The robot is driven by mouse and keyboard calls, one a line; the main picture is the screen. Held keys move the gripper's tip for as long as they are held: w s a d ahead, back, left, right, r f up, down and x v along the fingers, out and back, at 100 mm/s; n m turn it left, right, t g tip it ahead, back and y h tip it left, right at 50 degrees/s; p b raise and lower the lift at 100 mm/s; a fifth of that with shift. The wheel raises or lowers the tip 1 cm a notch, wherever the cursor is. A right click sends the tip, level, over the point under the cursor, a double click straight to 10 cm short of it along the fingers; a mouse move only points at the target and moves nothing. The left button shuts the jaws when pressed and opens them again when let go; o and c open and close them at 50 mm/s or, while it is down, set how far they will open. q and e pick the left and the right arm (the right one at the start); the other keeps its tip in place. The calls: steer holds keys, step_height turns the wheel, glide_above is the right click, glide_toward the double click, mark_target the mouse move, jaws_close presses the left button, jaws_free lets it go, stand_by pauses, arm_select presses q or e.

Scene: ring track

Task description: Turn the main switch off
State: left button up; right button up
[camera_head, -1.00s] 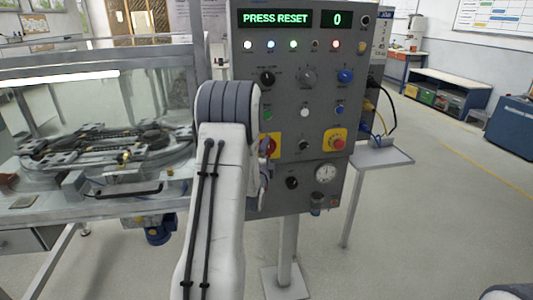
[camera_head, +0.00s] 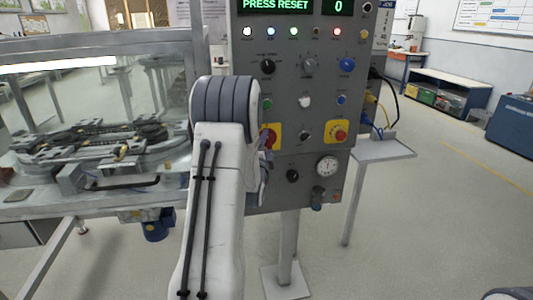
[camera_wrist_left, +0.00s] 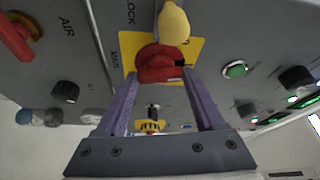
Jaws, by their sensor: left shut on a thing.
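The main switch is a red rotary handle on a yellow plate. In the head view it (camera_head: 267,138) is partly hidden behind my left arm, low on the left of the grey control panel (camera_head: 325,105). In the left wrist view the red handle (camera_wrist_left: 160,62) sits between the two purple fingers of my left gripper (camera_wrist_left: 165,75), which is shut on it. A yellow rounded object (camera_wrist_left: 174,22) hangs beside the handle. The handle's exact angle is hard to tell in the head view. My right gripper is not in view.
A red emergency button (camera_head: 340,134) on a yellow plate is to the right. A gauge (camera_head: 327,166) is below it. The display (camera_head: 275,6) reads PRESS RESET. A clear-walled track enclosure (camera_head: 90,95) stands left. A red lever (camera_wrist_left: 17,38) marked AIR is near the switch.

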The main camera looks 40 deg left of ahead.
arm_select(q)
steer(key=n+y+b, duration=0.2)
steer(key=n+b, duration=0.3)
steer(key=f+n+y+b, duration=0.1)
steer(key=n+y+b, duration=0.1)
steer(key=n+b, duration=0.2)
steer(key=n+y+b, duration=0.2)
steer(key=n+b, duration=0.3)
steer(key=b, duration=0.3)
steer(key=shift+w+d+f+n, duration=0.15)
steer(key=shift+w+d+n, duration=0.1)
steer(key=shift+n, duration=0.05)
steer(key=n+y+b, duration=0.1)
steer(key=n, duration=0.1)
steer(key=n+g+b, duration=0.1)
steer(key=shift+w+d+n+g+y+b, duration=0.1)
steer(key=shift+n+g+y+b, duration=0.2)
steer(key=shift+n+y, duration=0.1)
steer(key=shift+r+n+g+y+b, duration=0.25)
steer(key=shift+n+g+y+b, duration=0.1)
steer(key=shift+n, duration=0.75)
steer(key=o, duration=1.4)
steer(key=v, duration=1)
steer(key=shift+d, duration=0.15)
